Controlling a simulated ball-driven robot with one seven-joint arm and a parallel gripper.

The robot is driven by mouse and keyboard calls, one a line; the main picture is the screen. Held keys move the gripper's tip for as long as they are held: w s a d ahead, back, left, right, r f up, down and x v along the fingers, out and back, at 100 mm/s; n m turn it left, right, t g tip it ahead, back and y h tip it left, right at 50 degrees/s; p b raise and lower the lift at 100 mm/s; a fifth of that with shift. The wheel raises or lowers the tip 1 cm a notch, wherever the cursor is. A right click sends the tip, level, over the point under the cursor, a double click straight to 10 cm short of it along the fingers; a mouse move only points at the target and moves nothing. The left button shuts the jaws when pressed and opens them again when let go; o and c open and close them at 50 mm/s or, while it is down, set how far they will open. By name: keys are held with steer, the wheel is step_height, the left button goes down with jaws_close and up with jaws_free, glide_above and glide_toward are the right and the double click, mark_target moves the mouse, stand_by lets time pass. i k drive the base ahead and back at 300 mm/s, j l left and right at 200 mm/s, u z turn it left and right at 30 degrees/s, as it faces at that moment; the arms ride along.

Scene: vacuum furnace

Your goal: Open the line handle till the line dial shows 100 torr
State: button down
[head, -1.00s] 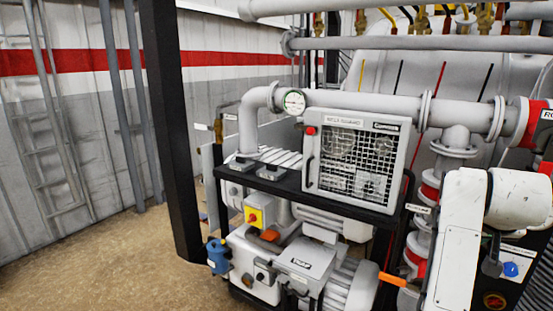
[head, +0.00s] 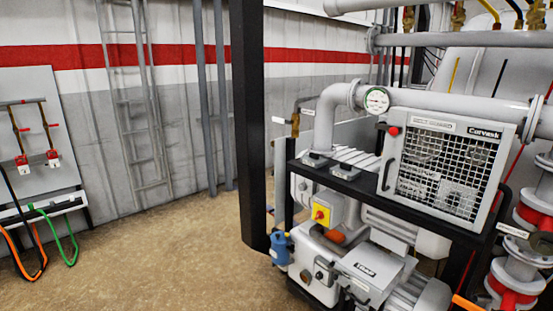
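A round white dial (head: 377,100) with a green part on its face sits on the thick grey pipe (head: 430,98) above the pump unit. Its reading is too small to tell, and I cannot tell whether it is the line dial. An orange lever (head: 468,303) shows at the bottom edge near the right, partly cut off. I cannot tell whether it is the line handle. My gripper is not in view.
The pump unit has a black frame (head: 355,187), a mesh-fronted box (head: 440,165) and a yellow switch box with a red knob (head: 321,214). A black post (head: 251,130) stands left of it. A wall panel (head: 40,130) with red-ended fittings and hoses is far left. The brown floor (head: 165,255) between is clear.

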mark_target(281, 120)
steer(key=i+j, duration=0.2)
steer(key=i, duration=0.6)
steer(key=i+j, duration=0.15)
steer(key=i, duration=0.7)
steer(key=i+j, duration=0.2)
steer(key=i, duration=0.6)
steer(key=j+u, duration=0.05)
